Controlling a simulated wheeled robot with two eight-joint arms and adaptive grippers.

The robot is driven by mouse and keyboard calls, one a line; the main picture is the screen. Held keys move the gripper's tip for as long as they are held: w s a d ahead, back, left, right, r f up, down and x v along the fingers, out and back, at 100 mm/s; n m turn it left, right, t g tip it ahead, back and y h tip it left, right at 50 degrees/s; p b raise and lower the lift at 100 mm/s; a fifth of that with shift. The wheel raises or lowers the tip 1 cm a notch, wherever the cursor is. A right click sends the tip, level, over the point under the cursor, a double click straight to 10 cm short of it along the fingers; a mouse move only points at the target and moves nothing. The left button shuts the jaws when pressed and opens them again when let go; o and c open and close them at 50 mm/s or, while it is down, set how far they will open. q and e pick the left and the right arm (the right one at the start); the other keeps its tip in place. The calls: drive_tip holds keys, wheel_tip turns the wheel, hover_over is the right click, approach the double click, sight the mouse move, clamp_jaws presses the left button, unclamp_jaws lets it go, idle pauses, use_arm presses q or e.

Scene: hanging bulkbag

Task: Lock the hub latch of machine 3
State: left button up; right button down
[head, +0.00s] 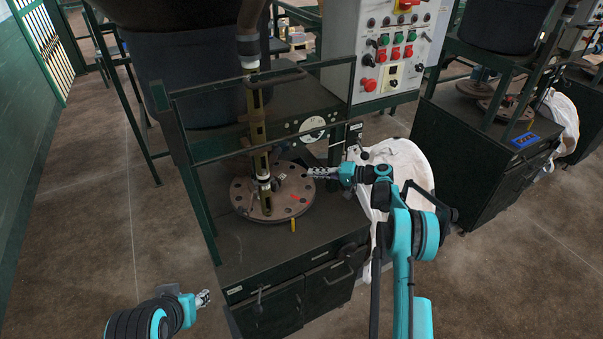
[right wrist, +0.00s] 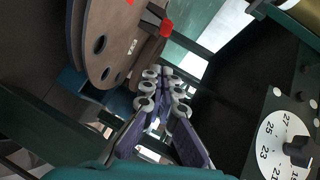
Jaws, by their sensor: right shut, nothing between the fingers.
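A round brown plate with holes (head: 240,197) lies on the machine's dark table, with a brassy upright post (head: 257,125) rising from its hub (head: 264,183). A small dark metal piece (head: 279,179) sits beside the hub; I cannot tell whether it is the latch or how it is set. My right gripper (head: 311,172) is shut and empty, just above the plate's right edge. In the right wrist view its fingers (right wrist: 165,85) meet near the plate (right wrist: 112,45) and a dark piece with a red tip (right wrist: 166,28).
Dark green rails (head: 205,160) frame the table. A dial (head: 313,127) is behind the plate and shows large in the right wrist view (right wrist: 272,150). A control box (head: 385,50) stands behind. Floor at the left is clear.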

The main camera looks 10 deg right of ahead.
drive_tip(key=shift+y, duration=0.3)
drive_tip(key=b+x, duration=0.2)
drive_tip(key=x, duration=0.7)
drive_tip(key=shift+a+f+b, duration=0.15)
drive_tip(key=shift+a+b, duration=0.1)
drive_tip(key=shift+b, duration=0.1)
drive_tip(key=shift+s+a+f+b, duration=0.15)
drive_tip(key=shift+a+b, duration=0.05)
drive_tip(key=shift+a, duration=0.35)
drive_tip(key=shift+s+a+f+b, duration=0.2)
drive_tip(key=shift+a, duration=0.35)
drive_tip(key=shift+s+a+f, duration=0.15)
drive_tip(key=shift+s+a, duration=0.05)
drive_tip(key=shift+a, duration=0.45)
drive_tip(key=shift+s+a+m+t+h, duration=0.1)
drive_tip(key=shift+s+m+t+h, duration=0.1)
drive_tip(key=shift+m+t+h, duration=0.3)
drive_tip(key=shift+s+a+m+t+h, duration=0.1)
drive_tip(key=shift+s+m+t+h, duration=0.15)
drive_tip(key=shift+m+t, duration=0.3)
